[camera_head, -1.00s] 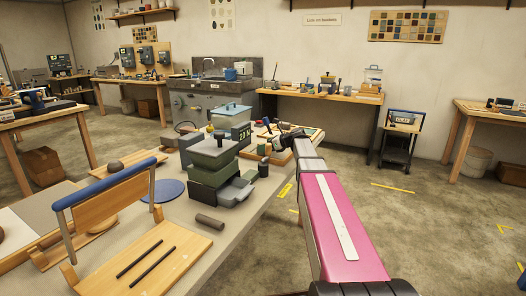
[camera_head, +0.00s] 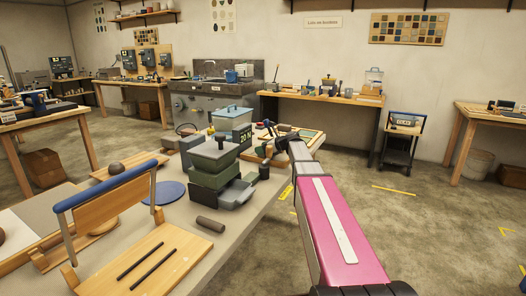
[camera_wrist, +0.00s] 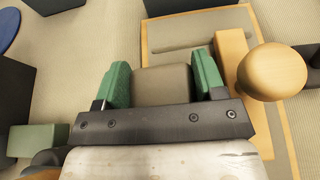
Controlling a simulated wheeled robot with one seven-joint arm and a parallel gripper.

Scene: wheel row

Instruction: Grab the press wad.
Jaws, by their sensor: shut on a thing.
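The press wad (camera_wrist: 162,86), a grey-brown block with rounded edges, sits between the two green fingertips of my gripper (camera_wrist: 164,84) in the wrist view. The fingers touch it on both sides, and its lower part is hidden behind the dark gripper bar. In the head view my gripper (camera_head: 276,141) is small and dark at the far right end of the long table, and I cannot make out the wad there. Below the gripper in the wrist view is a wooden board (camera_wrist: 152,52) with a grey slab on it.
A round wooden knob (camera_wrist: 272,72) stands close right of the gripper. In the head view a green press-like stack (camera_head: 212,165) and a lidded box marked 20 N (camera_head: 231,124) stand left of the gripper. A brown roll (camera_head: 210,224) lies nearer.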

